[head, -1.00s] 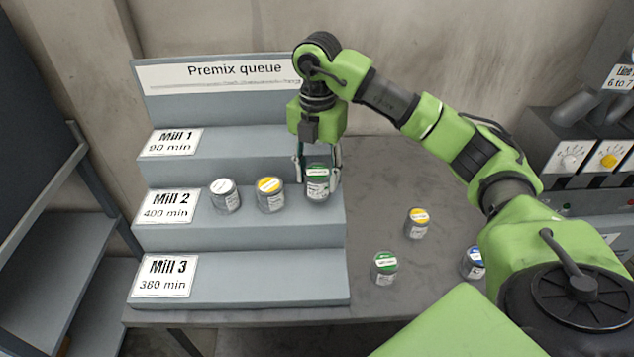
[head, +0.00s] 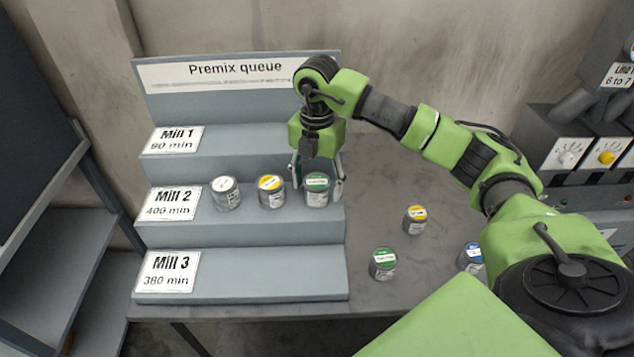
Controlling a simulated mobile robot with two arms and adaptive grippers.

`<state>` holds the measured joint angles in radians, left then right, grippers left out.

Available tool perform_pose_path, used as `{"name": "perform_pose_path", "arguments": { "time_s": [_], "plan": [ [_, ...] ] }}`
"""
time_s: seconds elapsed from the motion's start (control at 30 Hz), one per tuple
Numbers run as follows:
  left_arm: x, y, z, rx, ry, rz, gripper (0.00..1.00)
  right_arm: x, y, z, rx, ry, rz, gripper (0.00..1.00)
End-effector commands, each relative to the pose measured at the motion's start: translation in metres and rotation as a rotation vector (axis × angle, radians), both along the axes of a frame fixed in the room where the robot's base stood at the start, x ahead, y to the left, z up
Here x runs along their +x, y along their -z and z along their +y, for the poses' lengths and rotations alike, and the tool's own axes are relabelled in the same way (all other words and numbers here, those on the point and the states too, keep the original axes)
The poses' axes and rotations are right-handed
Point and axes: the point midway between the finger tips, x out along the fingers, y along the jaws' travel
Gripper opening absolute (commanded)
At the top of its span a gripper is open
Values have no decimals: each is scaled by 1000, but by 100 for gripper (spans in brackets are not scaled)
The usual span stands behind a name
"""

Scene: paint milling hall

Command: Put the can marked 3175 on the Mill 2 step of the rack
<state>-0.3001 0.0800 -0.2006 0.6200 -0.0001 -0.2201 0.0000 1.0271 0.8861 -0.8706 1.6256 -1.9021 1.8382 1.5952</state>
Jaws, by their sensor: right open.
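A grey stepped rack (head: 240,294) has steps labelled Mill 1, Mill 2 and Mill 3. On the Mill 2 step (head: 240,233) stand three upright cans in a row: a white-lidded can (head: 226,194), a yellow-lidded can (head: 270,192) and a green-lidded can (head: 317,190) at the right end. My right gripper (head: 318,185) is open around the green-lidded can, fingers pointing down on either side of it. The print on the cans is too small to read, so I cannot tell which is 3175. My left gripper is not in view.
On the grey table right of the rack stand a yellow-lidded can (head: 415,220), a green-lidded can (head: 383,264) and a blue-lidded can (head: 471,257), partly hidden by my right arm. The Mill 1 and Mill 3 steps are empty. A machine with dials (head: 590,155) stands at the right.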

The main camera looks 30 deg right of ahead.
Motion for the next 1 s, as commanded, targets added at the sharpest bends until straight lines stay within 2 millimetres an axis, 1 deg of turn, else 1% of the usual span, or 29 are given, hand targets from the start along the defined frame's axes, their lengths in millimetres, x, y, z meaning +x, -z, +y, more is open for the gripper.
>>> {"name": "perform_pose_path", "arguments": {
  "time_s": [0.13, 0.17, 0.27, 0.43, 0.53, 0.6, 0.7, 0.83, 1.0],
  "plan": [
    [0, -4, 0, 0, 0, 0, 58, 0, -5, 0, 1, 0, -1, 58],
    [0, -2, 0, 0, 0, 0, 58, 1, -6, 0, 0, 0, -2, 58],
    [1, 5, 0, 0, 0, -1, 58, 2, -18, 0, 1, 1, -7, 58],
    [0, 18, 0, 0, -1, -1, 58, 2, -56, 1, 2, 0, -8, 58],
    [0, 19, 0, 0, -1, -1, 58, 2, -79, 0, 1, 1, -7, 58],
    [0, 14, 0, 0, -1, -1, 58, 1, -92, -1, -1, 1, -6, 58],
    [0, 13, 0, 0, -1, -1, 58, 1, -105, -1, -1, 2, -4, 58],
    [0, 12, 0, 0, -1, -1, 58, 1, -116, 0, -1, 1, -3, 58],
    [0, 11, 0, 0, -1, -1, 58, 1, -123, 0, 1, 1, -1, 58]
  ]
}}
